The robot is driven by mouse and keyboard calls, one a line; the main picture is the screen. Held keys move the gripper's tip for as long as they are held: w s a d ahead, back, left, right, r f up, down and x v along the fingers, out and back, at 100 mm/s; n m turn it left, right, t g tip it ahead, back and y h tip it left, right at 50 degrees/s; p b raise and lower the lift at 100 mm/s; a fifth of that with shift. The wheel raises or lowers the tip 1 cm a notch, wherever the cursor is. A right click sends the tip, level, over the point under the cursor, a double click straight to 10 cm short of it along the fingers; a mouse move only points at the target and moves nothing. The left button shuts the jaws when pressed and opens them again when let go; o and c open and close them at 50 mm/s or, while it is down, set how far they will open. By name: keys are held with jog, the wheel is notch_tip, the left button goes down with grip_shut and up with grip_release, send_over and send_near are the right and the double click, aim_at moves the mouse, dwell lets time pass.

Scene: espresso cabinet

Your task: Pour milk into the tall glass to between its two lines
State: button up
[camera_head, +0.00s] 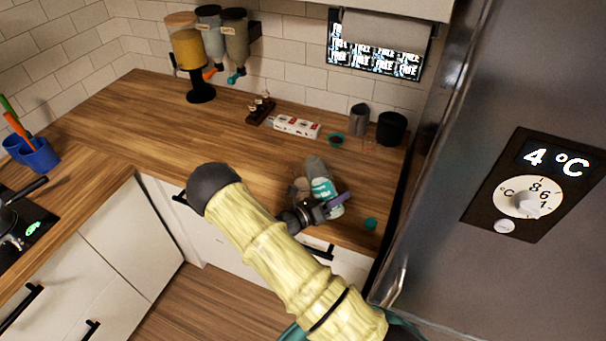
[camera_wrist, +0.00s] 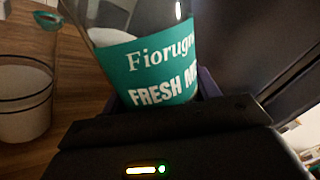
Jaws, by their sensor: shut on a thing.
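My gripper (camera_head: 318,211) is shut around the milk bottle (camera_head: 322,186), low on its body, near the counter's front edge. The bottle is clear glass with a teal label; its label (camera_wrist: 158,65) fills the middle of the wrist view. In the head view the bottle leans up and to the left. A clear glass (camera_wrist: 25,95) stands left of the bottle in the wrist view, with whitish contents in its lower part. It is partly hidden beside the bottle in the head view (camera_head: 300,188).
A teal cap (camera_head: 370,223) lies right of the bottle. The fridge (camera_head: 500,230) bounds the right. The counter's left side is largely clear.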

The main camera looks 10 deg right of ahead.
jog(key=shift+w+a+f+m+b, duration=0.15)
jog(key=shift+w+f+m+b, duration=0.1)
jog(key=shift+f+m+b, duration=0.25)
notch_tip(320, 180, down, 3)
jog(key=m+b, duration=0.2)
jog(key=m, duration=0.2)
jog(key=w+m+b, duration=0.1)
jog(key=m, duration=0.1)
jog(key=shift+a+f, duration=0.15)
jog(key=shift+w+m+b, duration=0.15)
jog(key=shift+m+b, duration=0.2)
jog(key=shift+m, duration=0.35)
jog(key=shift+w+a, duration=0.1)
jog(key=shift+d, duration=0.2)
jog(key=shift+s, duration=0.2)
